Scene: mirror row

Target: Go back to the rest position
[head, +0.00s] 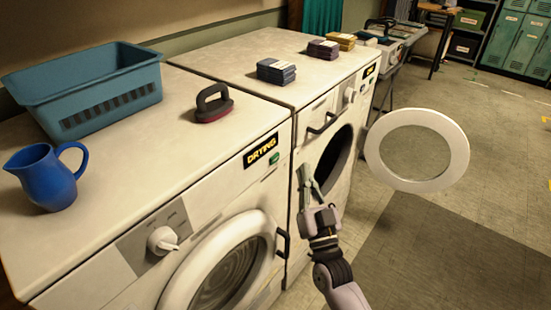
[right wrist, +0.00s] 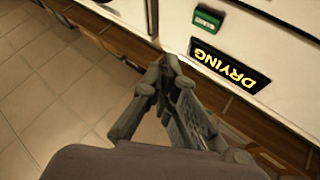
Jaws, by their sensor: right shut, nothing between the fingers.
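My right gripper (head: 304,170) is in front of the white machines, near the gap between them. Its fingers point up toward the machine tops. It is shut and holds nothing. In the right wrist view its fingers (right wrist: 167,75) are together, close to the white front with the lit DRYING sign (right wrist: 230,66). That sign (head: 261,150) is also in the head view, on the near machine (head: 215,147). The machine behind it (head: 318,75) has its round door (head: 417,150) swung wide open to the right of my gripper. My left gripper is not in view.
A blue-green basket (head: 85,90), a blue jug (head: 45,178) and a dark-handled iron-like tool (head: 212,103) stand on the near machine. Small stacks (head: 276,71) lie on the other machine. The floor (head: 490,160) at the right is mostly clear. Green lockers (head: 518,40) stand far back.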

